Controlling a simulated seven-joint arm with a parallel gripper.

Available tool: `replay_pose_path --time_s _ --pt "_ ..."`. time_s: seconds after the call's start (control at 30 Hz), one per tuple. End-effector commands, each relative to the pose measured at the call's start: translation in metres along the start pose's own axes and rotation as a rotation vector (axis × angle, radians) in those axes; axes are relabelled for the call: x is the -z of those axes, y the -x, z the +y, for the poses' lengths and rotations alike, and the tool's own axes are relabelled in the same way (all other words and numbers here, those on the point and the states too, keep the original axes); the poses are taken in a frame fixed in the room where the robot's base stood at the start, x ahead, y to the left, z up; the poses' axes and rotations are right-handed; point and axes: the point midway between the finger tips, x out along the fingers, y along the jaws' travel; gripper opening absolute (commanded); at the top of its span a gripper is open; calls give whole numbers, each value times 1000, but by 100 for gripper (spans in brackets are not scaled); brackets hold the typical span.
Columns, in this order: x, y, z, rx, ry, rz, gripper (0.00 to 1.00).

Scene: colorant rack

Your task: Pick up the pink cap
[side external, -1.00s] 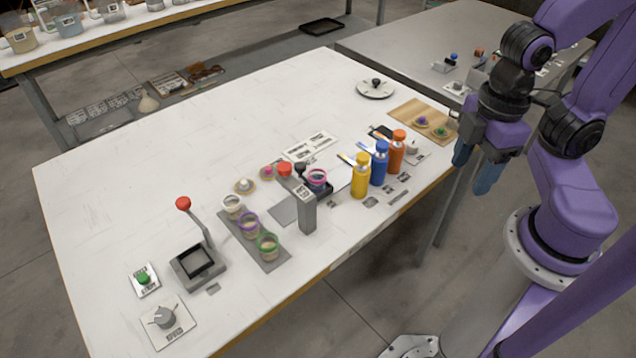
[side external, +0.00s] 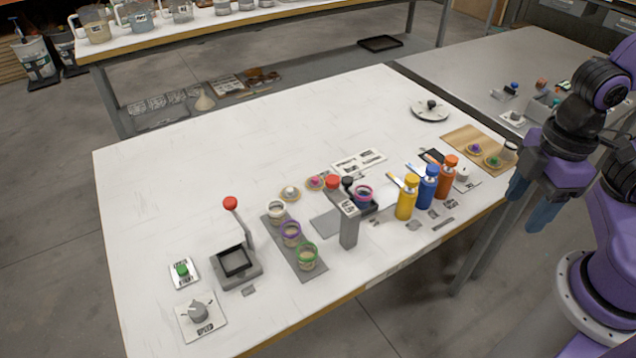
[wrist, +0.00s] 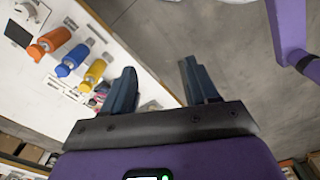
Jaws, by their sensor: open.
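Yellow (side external: 406,198), blue (side external: 427,187) and orange (side external: 447,178) bottles stand between my gripper and the cap. A pink-rimmed cup (side external: 363,195) is beside the stand. A pale cap (side external: 290,193) lies left of the pink one. A wooden board (side external: 462,140) holds purple and green caps.

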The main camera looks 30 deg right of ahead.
Motion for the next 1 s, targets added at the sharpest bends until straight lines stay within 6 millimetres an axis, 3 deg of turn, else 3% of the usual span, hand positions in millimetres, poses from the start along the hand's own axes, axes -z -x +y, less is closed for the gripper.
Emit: replay_pose_path --time_s 0.37,0.43,0.77,0.87,1.0 --pt "0 0 0 0 0 0 59" --pt "0 0 0 0 0 0 78" --pt "3 0 1 -1 5 0 79" --pt "17 3 7 -4 33 -2 79" --pt "57 8 27 -14 120 -6 79"
